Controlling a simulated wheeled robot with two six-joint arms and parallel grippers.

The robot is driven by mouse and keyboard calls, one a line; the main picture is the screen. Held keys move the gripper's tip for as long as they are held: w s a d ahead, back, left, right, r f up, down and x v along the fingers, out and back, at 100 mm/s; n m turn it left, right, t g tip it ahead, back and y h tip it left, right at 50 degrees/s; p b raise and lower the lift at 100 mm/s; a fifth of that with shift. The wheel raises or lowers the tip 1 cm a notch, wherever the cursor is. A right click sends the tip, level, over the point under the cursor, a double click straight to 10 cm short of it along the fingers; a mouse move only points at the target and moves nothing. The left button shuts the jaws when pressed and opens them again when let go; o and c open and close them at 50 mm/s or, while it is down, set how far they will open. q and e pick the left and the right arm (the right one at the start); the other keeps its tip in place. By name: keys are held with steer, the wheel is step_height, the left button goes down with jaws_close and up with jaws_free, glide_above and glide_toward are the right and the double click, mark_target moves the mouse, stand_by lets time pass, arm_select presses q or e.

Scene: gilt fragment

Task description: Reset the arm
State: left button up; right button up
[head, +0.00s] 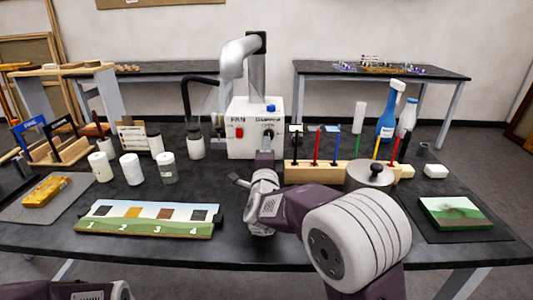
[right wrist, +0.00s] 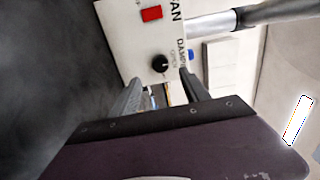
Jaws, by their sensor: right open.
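My right arm reaches from the bottom right to the white control box (head: 243,142) at the middle of the table. My right gripper (head: 266,152) is in front of the box's lower right face, below the black damper knob (head: 268,133). In the right wrist view, the gripper (right wrist: 161,88) is open, its two fingers apart and nothing visibly held between them. The black knob (right wrist: 160,63) shows just beyond the fingertips; I cannot tell whether they touch it. Part of my left arm shows at the bottom left; its gripper is out of view.
The box has a red fan switch (head: 239,132) and a grey duct (head: 240,52). White jars (head: 131,168) and a numbered sample board (head: 150,218) are left. Bare tabletop shows between board and arm.

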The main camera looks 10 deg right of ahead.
steer(key=s+d+r+n+g+p, duration=0.1)
steer(key=d+r+p, duration=0.1)
steer(key=r+p, duration=0.55)
steer(key=s+d+r+p, duration=0.2)
steer(key=d+r+p, duration=0.1)
steer(key=r+p, duration=0.5)
steer(key=s+a+f+n+g+y+p, duration=0.1)
steer(key=s+f+n+g+p, duration=0.1)
steer(key=s+f+n+g, duration=0.3)
steer(key=s+a+f+n+g+y+p, duration=0.2)
steer(key=s+f+n+g, duration=0.3)
steer(key=s, duration=0.9)
steer(key=s+a+f+n+g+y+p, duration=0.1)
steer(key=s+f+n+g+p, duration=0.3)
steer(key=s+f+n, duration=0.5)
steer(key=shift+s+a+n+g+y, duration=0.2)
steer(key=shift+s+n+g+y, duration=0.2)
steer(key=shift+s+g+y, duration=0.2)
steer(key=shift+w, duration=0.1)
